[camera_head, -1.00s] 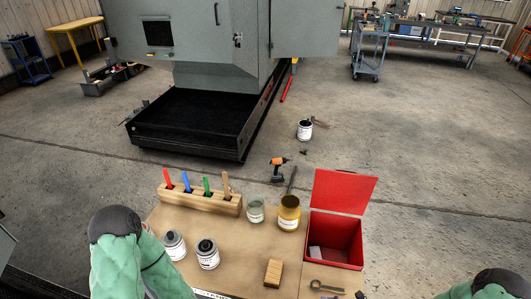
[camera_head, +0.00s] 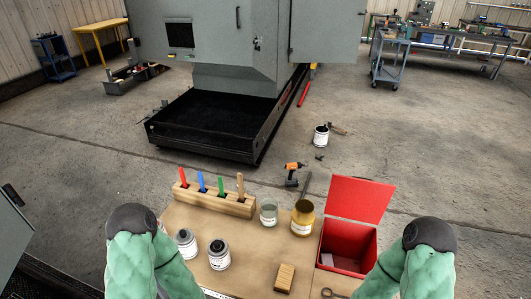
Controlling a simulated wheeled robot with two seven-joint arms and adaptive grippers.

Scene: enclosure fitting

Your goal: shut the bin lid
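The red bin (camera_head: 346,242) stands at the right end of the work table. Its red lid (camera_head: 359,198) is open and stands up at the bin's back edge, leaning back. A small pale item (camera_head: 327,260) lies inside the bin. My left arm shows at the lower left and my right arm at the lower right, just right of the bin. Both grippers are outside the picture, below its lower edge.
On the table (camera_head: 250,262) are a wooden block with coloured handles (camera_head: 213,199), a glass jar (camera_head: 269,212), a yellow can with a brush (camera_head: 303,219), two labelled bottles (camera_head: 219,254), a wooden block (camera_head: 285,278) and a key-like tool (camera_head: 333,293). A grey cabinet stands behind.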

